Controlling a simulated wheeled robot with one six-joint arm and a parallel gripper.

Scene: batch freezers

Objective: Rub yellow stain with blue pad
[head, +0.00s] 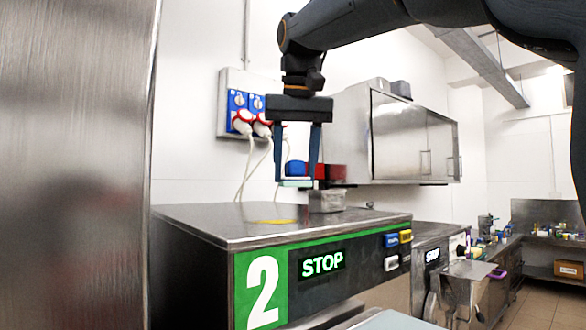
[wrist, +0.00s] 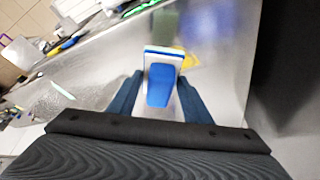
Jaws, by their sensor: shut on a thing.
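My gripper (head: 296,180) hangs with its fingers pointing down and is shut on the blue pad (head: 297,168), which has a pale underside. The pad is held above the steel top of the freezer marked 2 (head: 190,213), apart from it. In the wrist view the blue pad (wrist: 160,86) sits between the fingertips. The yellow stain (head: 275,221) lies flat on the freezer top, below and a little left of the pad. In the wrist view part of the stain (wrist: 190,60) shows just beyond the pad on the right; the pad may hide some of it.
A clear container (head: 327,200) stands on the freezer top, right of the stain, with a red thing (head: 331,172) at its top. The green front panel (head: 262,285) reads STOP. A wall cabinet (head: 400,138) and plugged sockets (head: 240,105) are behind. The left of the top is clear.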

